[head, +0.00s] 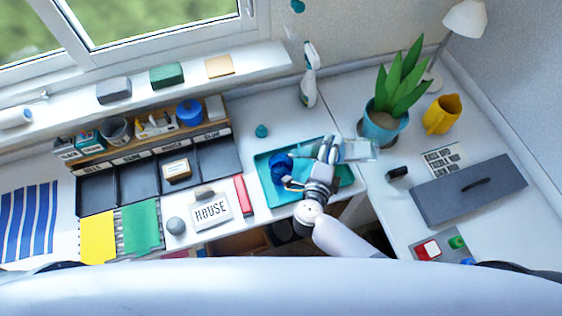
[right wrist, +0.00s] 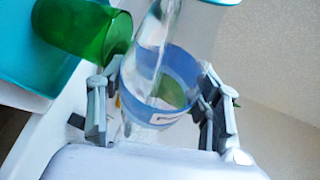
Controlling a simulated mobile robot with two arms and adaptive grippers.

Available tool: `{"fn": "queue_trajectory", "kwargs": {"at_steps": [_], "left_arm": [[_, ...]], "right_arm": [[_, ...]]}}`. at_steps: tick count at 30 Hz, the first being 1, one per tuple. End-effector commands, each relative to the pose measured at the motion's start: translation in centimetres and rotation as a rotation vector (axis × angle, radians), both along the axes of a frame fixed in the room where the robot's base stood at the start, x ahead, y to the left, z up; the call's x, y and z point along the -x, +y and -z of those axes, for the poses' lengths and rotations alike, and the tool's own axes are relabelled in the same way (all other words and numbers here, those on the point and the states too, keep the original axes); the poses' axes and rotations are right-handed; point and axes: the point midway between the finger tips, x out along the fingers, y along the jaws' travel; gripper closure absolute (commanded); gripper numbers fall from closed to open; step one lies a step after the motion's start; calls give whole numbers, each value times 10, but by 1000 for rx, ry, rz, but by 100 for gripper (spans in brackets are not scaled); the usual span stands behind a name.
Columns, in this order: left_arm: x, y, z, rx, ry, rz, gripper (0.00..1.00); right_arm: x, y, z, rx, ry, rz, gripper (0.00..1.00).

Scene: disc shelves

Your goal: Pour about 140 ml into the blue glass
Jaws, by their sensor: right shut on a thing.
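The blue glass (head: 280,168) is on the teal tray (head: 264,190), left of my right gripper. My right gripper (head: 328,152) is over the tray and shut on a clear bottle (head: 358,149). In the right wrist view the bottle (right wrist: 152,82), with a blue band, sits between the fingers of the gripper (right wrist: 158,108). The bottle looks tilted in the head view; I cannot tell whether liquid runs from it. A green glass (right wrist: 85,28) shows beside the bottle in the right wrist view. My left gripper is not in view.
A spray bottle (head: 308,78) is behind the tray. A red box (head: 244,196) lies left of the tray. A dark grey case (head: 468,196) lies on the right desk.

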Motion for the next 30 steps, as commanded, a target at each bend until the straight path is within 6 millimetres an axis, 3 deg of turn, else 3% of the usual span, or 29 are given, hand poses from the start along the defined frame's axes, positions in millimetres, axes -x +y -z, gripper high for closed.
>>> {"fn": "queue_trajectory", "kwargs": {"at_steps": [5, 8, 11, 18, 30], "left_arm": [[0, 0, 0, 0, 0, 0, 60], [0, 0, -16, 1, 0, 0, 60], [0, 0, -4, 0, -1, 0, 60], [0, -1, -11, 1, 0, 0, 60], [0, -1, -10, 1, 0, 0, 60]], "right_arm": [[-1, 0, -1, 3, -3, 0, 91], [-2, -2, -23, -112, -2, -4, 91], [-1, -9, -12, -247, 8, -6, 91], [0, -4, -16, -337, 15, -2, 91], [-1, -4, -15, -338, 14, -4, 91]]}}
